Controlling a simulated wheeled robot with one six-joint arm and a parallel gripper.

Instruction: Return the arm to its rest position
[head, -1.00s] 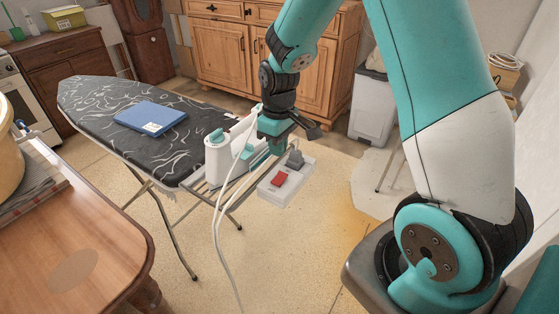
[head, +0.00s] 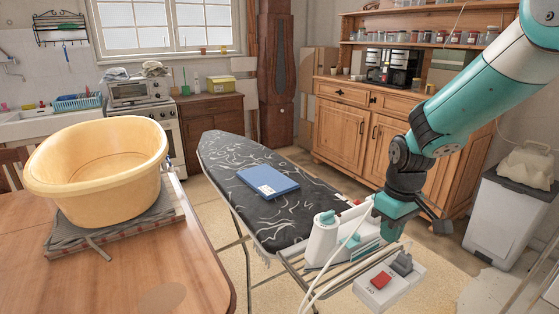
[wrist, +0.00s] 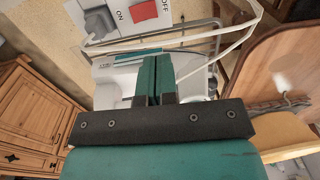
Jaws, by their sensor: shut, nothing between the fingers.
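My gripper (head: 392,232) hangs at the end of my raised teal arm, above and behind a grey switch box, near the right end of the ironing board. In the wrist view its two teal fingers (wrist: 155,75) are together with nothing between them. The switch box (head: 372,296) has a red rocker switch (head: 380,281) and a grey plug. In the wrist view the red rocker (wrist: 144,10) lies beyond the fingertips, between ON and OFF labels. The gripper appears apart from the box.
A white and teal iron (head: 322,240) stands on the ironing board's (head: 225,165) end rack, close beside my gripper, with a white cord. A blue folded cloth or book (head: 268,183) lies on the board. A wooden table (head: 120,270) with a yellow tub (head: 98,170) stands left.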

